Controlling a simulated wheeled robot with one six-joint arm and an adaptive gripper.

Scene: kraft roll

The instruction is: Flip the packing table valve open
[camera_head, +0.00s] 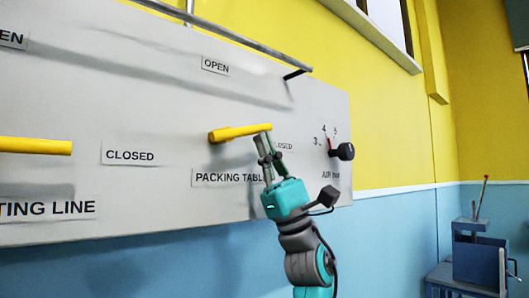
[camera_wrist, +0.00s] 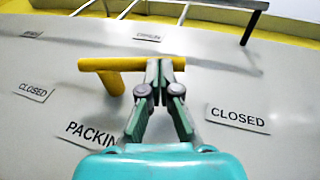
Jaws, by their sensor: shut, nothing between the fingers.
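The packing table valve has a yellow lever (camera_head: 235,132) on the pale panel, above the PACKING TABLE label (camera_head: 222,178). The lever lies nearly level, pointing right towards the half-hidden CLOSED label (camera_head: 285,146). The OPEN label (camera_head: 216,66) is above it. In the wrist view the lever (camera_wrist: 100,65) runs across from the left, and the CLOSED label (camera_wrist: 237,117) is at right. My gripper (camera_head: 268,152) is shut and empty, its fingertips at the lever's right end. In the wrist view the fingertips (camera_wrist: 160,68) overlap the lever; I cannot tell whether they touch it.
Another yellow lever (camera_head: 32,146) is at the panel's left, with its own CLOSED label (camera_head: 129,155). A black knob (camera_head: 345,152) with a numbered scale is to the right. A metal rail (camera_head: 225,33) runs above. A blue bench (camera_head: 470,272) stands at lower right.

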